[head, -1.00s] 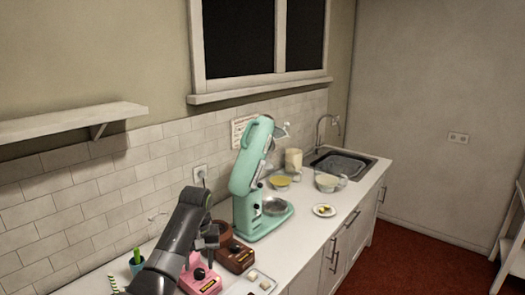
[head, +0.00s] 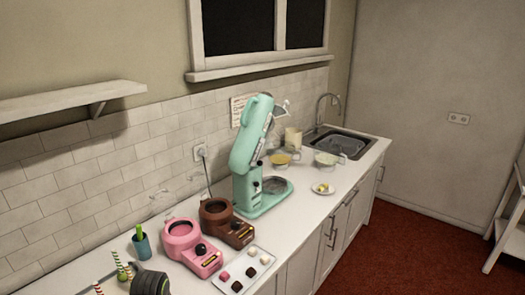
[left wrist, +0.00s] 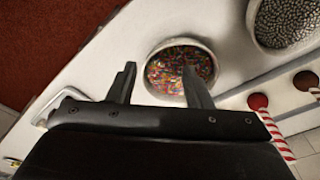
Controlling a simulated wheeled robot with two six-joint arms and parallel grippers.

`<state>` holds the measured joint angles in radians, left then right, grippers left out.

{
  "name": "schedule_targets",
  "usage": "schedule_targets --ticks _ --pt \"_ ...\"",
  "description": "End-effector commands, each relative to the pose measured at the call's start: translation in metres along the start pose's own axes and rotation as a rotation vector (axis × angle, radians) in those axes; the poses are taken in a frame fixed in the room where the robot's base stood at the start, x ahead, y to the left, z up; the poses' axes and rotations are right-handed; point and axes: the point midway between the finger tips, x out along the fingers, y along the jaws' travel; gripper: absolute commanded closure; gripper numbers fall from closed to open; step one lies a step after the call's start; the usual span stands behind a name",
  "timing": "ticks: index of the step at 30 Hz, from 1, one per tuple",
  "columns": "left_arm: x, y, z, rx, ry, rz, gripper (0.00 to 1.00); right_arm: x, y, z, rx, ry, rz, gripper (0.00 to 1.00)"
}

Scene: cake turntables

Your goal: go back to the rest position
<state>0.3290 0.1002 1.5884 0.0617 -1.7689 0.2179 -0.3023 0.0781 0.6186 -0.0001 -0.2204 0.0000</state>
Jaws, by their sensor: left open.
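My left gripper (left wrist: 158,82) is open and empty in the left wrist view, its two fingers apart. The fingers show in front of a white bowl of coloured sprinkles (left wrist: 172,66); I cannot tell how far above it they are. In the head view only a dark part of my left arm (head: 150,283) shows at the bottom edge, and its gripper is out of that picture. My right gripper is in neither view.
A pink melting pot (head: 190,246), a brown one (head: 228,224), a tray of sweets (head: 262,255) and a teal cup (head: 141,246) stand on the white counter. A mint mixer (head: 250,160) stands farther back. Striped sticks (left wrist: 280,140) and a silver-bead bowl (left wrist: 290,30) are near my left gripper.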

Motion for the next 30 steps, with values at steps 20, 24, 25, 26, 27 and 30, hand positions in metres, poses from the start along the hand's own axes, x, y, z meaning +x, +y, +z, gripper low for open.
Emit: schedule_targets --ticks 20,24,25,26,27,30 --pt "-0.036 -0.084 0.223 0.074 0.158 -0.071 0.54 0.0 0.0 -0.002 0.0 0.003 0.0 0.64" --pt "-0.052 -0.09 0.245 0.087 0.174 -0.085 0.54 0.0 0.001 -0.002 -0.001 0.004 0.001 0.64" --pt "-0.055 -0.091 0.249 0.089 0.177 -0.088 0.54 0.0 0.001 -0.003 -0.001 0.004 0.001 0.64" --pt "-0.059 -0.092 0.253 0.091 0.181 -0.091 0.54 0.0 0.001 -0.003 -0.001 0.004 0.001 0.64" --pt "-0.063 -0.094 0.258 0.094 0.185 -0.094 0.54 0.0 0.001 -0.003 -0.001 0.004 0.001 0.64" --pt "-0.074 -0.097 0.27 0.103 0.194 -0.104 0.54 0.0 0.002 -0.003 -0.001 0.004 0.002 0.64"
